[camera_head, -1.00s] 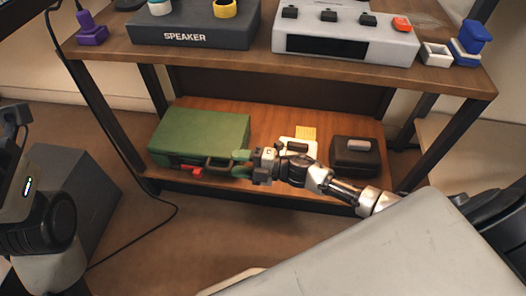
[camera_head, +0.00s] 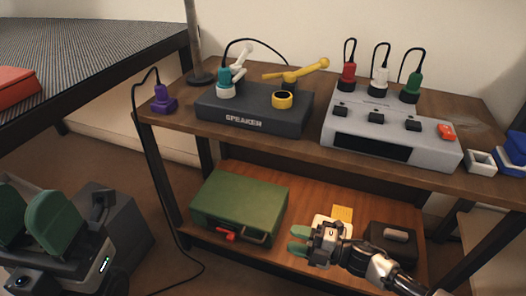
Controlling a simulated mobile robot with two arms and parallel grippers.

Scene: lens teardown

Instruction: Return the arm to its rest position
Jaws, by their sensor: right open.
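My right gripper (camera_head: 298,240) is in the lower right middle of the head view, in front of the lower shelf. Its two green fingertips point left and stand apart, with nothing between them. It is to the right of the green case (camera_head: 240,205), apart from it in the picture. My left gripper (camera_head: 30,220) is at the lower left edge, close to the camera. Its green pads point up and are partly cut off by the frame; I cannot tell how far apart they are.
The upper shelf holds the speaker (camera_head: 250,120), a grey switch box (camera_head: 385,145) and a purple plug (camera_head: 162,100). A black box (camera_head: 392,240) lies right of my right gripper. A cable (camera_head: 181,240) hangs to the floor. A dark table (camera_head: 100,50) stands at upper left.

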